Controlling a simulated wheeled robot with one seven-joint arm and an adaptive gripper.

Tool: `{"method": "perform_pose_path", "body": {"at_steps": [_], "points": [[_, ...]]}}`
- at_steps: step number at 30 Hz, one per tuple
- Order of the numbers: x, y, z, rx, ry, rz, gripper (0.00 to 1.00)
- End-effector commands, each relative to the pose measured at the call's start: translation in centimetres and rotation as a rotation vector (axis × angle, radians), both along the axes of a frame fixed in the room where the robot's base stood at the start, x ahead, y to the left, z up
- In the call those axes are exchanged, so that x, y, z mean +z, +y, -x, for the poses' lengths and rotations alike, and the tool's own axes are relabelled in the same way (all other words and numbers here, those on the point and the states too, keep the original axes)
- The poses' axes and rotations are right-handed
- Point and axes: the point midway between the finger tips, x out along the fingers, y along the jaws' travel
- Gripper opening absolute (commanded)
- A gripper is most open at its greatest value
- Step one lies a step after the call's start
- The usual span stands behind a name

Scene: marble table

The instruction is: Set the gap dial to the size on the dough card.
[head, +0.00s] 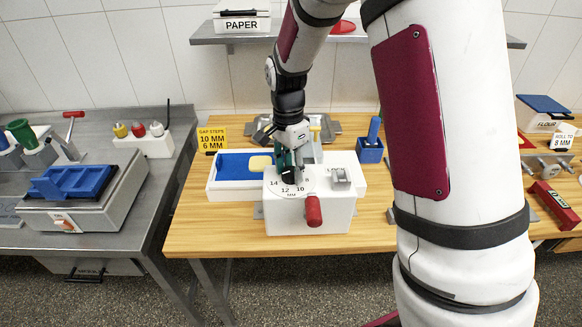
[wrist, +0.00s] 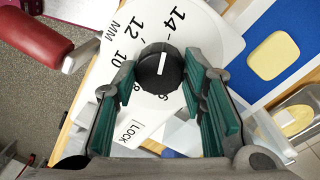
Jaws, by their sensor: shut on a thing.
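The gap dial is a black knob with a white line (wrist: 160,65) on a white plate marked in MM (wrist: 205,40). In the wrist view its line points up, roughly at the 14 mark; the exact reading is unsure. My gripper (wrist: 166,85) is shut on the knob, with green pads at either side. In the head view my gripper (head: 291,174) is over the white dough machine (head: 335,215) and hides the knob. A white card reading "ROLL TO 8 MM" (head: 563,138) stands at the far right. A yellow card reads "GAP STEPS 10 MM 6 MM" (head: 211,138).
A part labelled LOCK (head: 340,178) and a red handle (head: 313,211) are on the machine near the dial. A pale dough piece (head: 260,162) lies on the blue belt (head: 232,166). A blue container (head: 370,150) stands right behind. The wooden table's front left (head: 205,225) is clear.

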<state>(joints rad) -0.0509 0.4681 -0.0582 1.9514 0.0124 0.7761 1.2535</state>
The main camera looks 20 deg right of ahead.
Motion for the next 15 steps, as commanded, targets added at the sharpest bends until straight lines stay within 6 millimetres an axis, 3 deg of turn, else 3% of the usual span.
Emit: {"method": "perform_pose_path", "body": {"at_steps": [15], "points": [[0.0,0.15,-0.03,0.434,0.0,0.0,0.1]]}}
